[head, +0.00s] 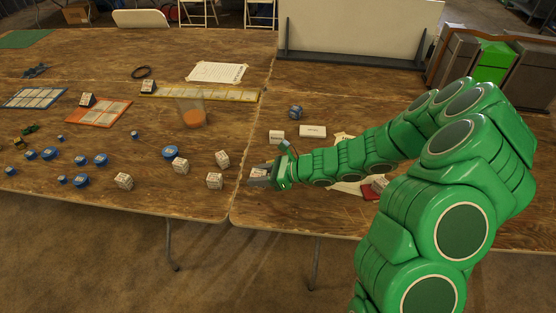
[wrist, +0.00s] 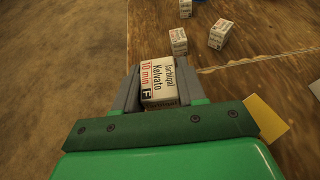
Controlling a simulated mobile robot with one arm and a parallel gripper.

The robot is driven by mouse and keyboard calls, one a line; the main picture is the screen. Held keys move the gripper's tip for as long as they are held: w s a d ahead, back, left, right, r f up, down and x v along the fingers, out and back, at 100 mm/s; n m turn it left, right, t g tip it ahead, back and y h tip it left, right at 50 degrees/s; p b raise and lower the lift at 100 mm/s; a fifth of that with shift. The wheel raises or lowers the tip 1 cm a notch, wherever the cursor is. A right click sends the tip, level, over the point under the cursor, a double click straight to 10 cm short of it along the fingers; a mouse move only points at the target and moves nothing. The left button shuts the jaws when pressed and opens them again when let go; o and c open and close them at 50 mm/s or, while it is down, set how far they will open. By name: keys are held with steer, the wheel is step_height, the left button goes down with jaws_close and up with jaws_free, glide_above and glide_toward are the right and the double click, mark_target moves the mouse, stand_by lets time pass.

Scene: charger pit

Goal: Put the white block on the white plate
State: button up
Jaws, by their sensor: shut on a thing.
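My gripper (head: 262,174) is low over the front edge of the wooden table, near the seam between its two halves. In the wrist view, my gripper (wrist: 160,80) is shut on a white block (wrist: 158,88) with black and red printing, which sits between the two grey fingers. The white block also shows in the head view (head: 259,173), partly covered by the fingers. I cannot make out a white plate for certain. A pale flat thing (head: 347,187) shows under my forearm, mostly hidden by it.
Similar printed blocks (head: 214,181) stand left of my gripper, with several blue round pieces (head: 81,180) farther left. A white box (head: 312,131) and a blue die (head: 295,112) lie beyond my forearm.

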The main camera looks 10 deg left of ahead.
steer(key=w+d+r+m+t+h, duration=0.2)
steer(key=w+d+m+t, duration=0.2)
steer(key=w+d, duration=0.6)
steer(key=w+d+r+m+t+h, duration=0.25)
steer(key=w+d+m+t, duration=0.35)
steer(key=w, duration=0.7)
steer(key=n+g, duration=0.1)
steer(key=n, duration=0.1)
glide_above(313, 130)
steer(key=s, duration=0.2)
steer(key=shift+y, duration=0.25)
step_height(313, 130, down, 8)
steer(key=shift+r, duration=0.15)
steer(key=shift+w+a+f, duration=0.1)
steer(key=shift+w+f, duration=0.9)
steer(key=shift+f, duration=1.6)
steer(key=o, duration=1.1)
steer(key=shift+c, duration=0.2)
